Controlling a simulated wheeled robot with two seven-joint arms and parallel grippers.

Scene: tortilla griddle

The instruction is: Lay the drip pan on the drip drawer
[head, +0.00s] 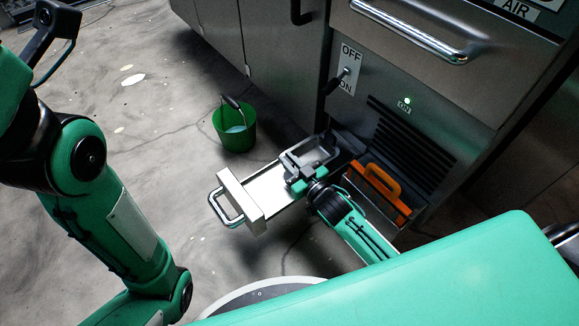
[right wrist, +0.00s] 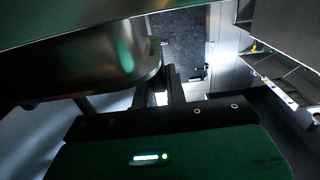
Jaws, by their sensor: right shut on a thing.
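The drip drawer (head: 262,189) is pulled out low from the machine, with a pale front and a metal handle at its outer end. The drip pan (head: 309,152) is a small grey metal tray over the drawer's inner end, near the machine. My right gripper (head: 300,181) is shut on the drip pan at its near edge. In the right wrist view the pan (right wrist: 95,70) fills the upper left beside the fingers (right wrist: 165,92). I cannot tell whether the pan touches the drawer. My left arm is at the left; its fingers are not visible.
An orange-handled scraper-like tool (head: 382,188) is at the machine's base, right of my right gripper. A green bucket (head: 235,126) stands on the floor left of the drawer. The machine front (head: 400,100) with vents and a switch rises behind.

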